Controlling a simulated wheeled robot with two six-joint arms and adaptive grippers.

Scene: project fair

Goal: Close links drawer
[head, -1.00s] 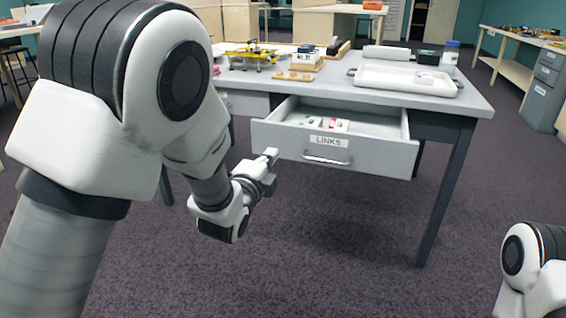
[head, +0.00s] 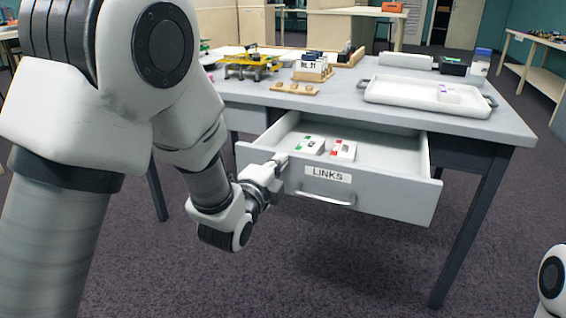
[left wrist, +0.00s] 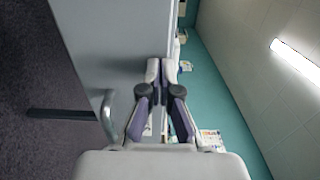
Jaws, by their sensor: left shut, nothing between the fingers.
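The LINKS drawer (head: 390,198) stands open under the grey table, its front tilted across the picture, with a label and a bar handle (head: 325,199). Inside lie small white boxes, one with green (head: 310,145) and one with red (head: 343,150) markings. My left gripper (head: 279,159) is shut and empty at the left part of the drawer front, near its top edge; I cannot tell if it touches. In the left wrist view the shut fingertips (left wrist: 162,66) overlap the edge of the grey front, with the handle (left wrist: 106,115) to their left. My right gripper is out of view.
The table top (head: 330,101) carries a white tray (head: 425,95), a yellow model (head: 250,66), wooden holders and a black box (head: 453,66). A table leg (head: 470,230) stands right of the drawer. The carpet in front is clear.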

